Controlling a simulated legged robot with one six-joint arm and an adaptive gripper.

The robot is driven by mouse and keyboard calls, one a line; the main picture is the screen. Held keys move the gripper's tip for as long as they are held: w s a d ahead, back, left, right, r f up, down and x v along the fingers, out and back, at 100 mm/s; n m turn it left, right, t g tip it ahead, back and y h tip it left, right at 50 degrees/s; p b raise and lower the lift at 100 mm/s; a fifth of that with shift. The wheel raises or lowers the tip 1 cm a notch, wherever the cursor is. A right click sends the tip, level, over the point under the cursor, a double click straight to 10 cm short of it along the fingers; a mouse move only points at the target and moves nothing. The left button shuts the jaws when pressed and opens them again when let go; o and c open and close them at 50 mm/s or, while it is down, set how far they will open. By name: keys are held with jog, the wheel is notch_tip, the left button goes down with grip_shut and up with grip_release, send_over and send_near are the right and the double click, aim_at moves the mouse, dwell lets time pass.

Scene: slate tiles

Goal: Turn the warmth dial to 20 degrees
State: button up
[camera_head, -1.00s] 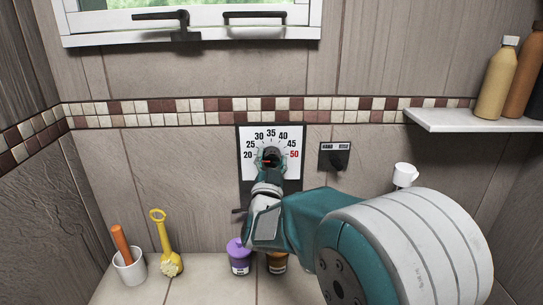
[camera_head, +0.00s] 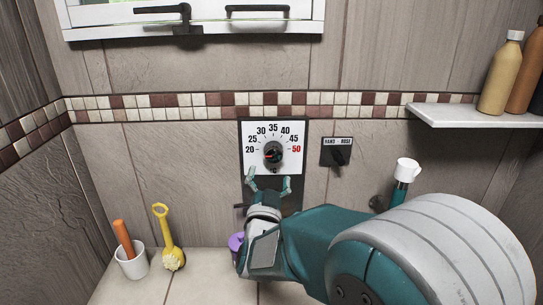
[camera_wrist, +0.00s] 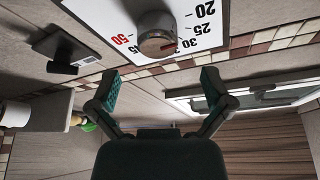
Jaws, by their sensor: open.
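The warmth dial is a dark round knob (camera_head: 273,153) on a white scale plate (camera_head: 292,168) marked 20 to 50, with 50 in red. Its red mark is on the knob's left side, facing the low end near 20; I cannot read the exact degree. In the wrist view the picture is upside down, and the grey knob (camera_wrist: 156,36) shows its red mark at the right. My gripper (camera_head: 269,184) is open and empty, just below the knob in the head view. Both fingers (camera_wrist: 159,84) are spread wide and apart from the knob.
A smaller black selector switch (camera_head: 339,153) is on the wall to the right. A white-topped hand shower (camera_head: 406,170) and a shelf (camera_head: 470,117) with bottles are further right. A white cup (camera_head: 132,264), a yellow brush (camera_head: 168,240) and a partly hidden purple container (camera_head: 236,243) stand below.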

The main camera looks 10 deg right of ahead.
jog(key=v, duration=0.5)
jog(key=shift+s, duration=0.1)
jog(key=s+d+f+n+g+y, duration=0.2)
jog(key=s+g, duration=0.5)
jog(key=s, duration=0.4)
jog(key=s+d+f+n+g+y, duration=0.2)
jog(key=s+f+n+g+y, duration=0.2)
jog(key=s+g, duration=0.4)
jog(key=s+n+y, duration=0.1)
jog(key=s+n, duration=0.1)
jog(key=s, duration=0.1)
jog(key=shift+s+f+y, duration=0.15)
jog(key=shift+s+y, duration=0.1)
jog(key=shift+y, duration=0.05)
jog(key=shift+c, duration=0.3)
